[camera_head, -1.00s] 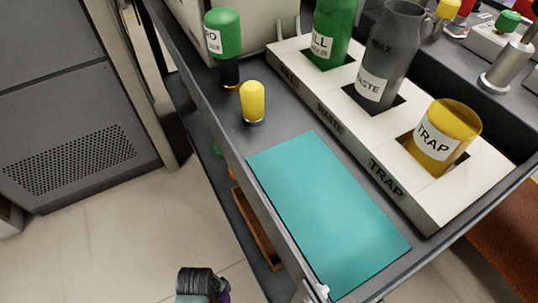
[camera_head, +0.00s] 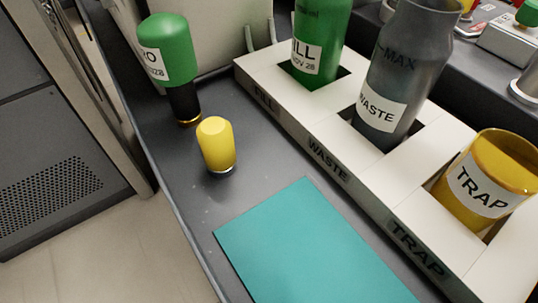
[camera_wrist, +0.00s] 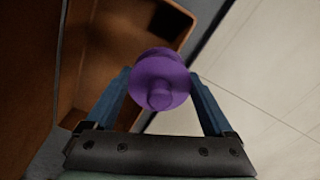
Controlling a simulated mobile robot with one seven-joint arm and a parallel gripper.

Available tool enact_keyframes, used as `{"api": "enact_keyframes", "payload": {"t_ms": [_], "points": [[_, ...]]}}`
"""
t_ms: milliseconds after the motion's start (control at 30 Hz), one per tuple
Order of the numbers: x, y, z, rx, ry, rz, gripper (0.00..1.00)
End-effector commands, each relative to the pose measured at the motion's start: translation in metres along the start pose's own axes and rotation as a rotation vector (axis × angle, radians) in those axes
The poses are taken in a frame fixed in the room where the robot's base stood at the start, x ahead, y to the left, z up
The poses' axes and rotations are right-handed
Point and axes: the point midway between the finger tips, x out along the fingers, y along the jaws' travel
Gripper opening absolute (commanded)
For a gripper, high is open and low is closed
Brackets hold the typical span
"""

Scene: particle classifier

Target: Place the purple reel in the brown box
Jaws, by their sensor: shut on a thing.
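In the wrist view, the purple reel (camera_wrist: 160,78) is between the two blue fingers of my gripper (camera_wrist: 160,85), which is shut on it. The brown box (camera_wrist: 30,75) is behind and to the left of the reel in this view, with its open inside facing the camera. The reel overlaps the box's right side in the picture; I cannot tell its height over the box or whether they touch. Neither my gripper, the reel nor the box shows in the head view.
Pale floor (camera_wrist: 265,70) lies right of a dark edge (camera_wrist: 208,45) beside the box.

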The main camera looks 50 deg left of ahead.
Motion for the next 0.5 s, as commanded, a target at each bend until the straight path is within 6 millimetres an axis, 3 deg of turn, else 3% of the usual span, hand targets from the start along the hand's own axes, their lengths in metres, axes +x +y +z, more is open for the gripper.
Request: {"api": "enact_keyframes", "payload": {"t_ms": [100,267,333,500], "points": [[0.004,0.029,0.011,0.003,0.001,0.004,0.23],[0.004,0.059,0.024,0.002,0.001,0.003,0.23],[0.019,0.054,0.023,-0.002,0.000,-0.004,0.23],[0.031,0.054,0.022,-0.001,0.000,-0.001,0.23]]}}
